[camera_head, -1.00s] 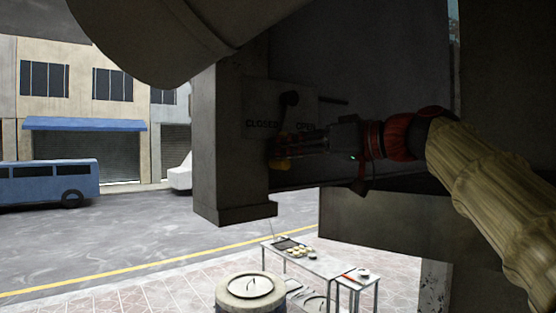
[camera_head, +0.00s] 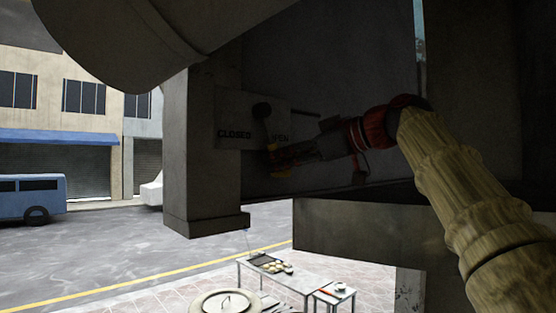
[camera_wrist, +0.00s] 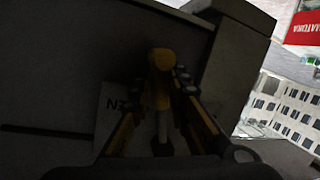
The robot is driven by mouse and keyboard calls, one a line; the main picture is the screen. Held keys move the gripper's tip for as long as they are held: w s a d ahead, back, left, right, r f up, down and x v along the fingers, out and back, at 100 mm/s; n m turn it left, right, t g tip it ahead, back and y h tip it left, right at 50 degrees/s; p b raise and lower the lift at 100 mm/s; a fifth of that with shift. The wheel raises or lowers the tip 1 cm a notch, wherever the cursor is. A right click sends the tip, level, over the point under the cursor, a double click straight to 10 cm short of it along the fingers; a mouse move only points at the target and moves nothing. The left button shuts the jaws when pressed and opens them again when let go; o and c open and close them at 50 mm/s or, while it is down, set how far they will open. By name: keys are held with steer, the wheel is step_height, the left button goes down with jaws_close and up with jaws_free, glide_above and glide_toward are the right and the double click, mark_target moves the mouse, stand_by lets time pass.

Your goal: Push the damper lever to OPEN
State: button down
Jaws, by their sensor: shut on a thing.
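The damper plate (camera_head: 228,118) is pale, on the dark oven wall, with CLOSED lettered at left and OPEN at right, its first letter hidden. The damper lever has a dark round pivot (camera_head: 262,110) on the plate and hangs down, leaning slightly right, between the two words. Its yellow end (camera_head: 272,148) is at my gripper (camera_head: 275,156). In the wrist view, the yellow lever end (camera_wrist: 160,66) lies between the fingers of my gripper (camera_wrist: 165,85), which is shut on it. Part of the plate lettering shows beside the left finger. The contact is dark and partly hidden.
A thin dark bar (camera_head: 306,113) juts right of the pivot, above my gripper. A large rounded body (camera_head: 140,40) overhangs at upper left. A stone ledge (camera_head: 350,228) lies below my arm. Tables (camera_head: 300,280) and a lidded round container (camera_head: 226,302) stand lower down.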

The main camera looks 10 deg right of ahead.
stand_by(0.3)
steer(key=c, duration=1.8)
jaws_free()
steer(key=shift+o, duration=0.6)
steer(key=v, duration=1.2)
steer(key=shift+c, duration=0.2)
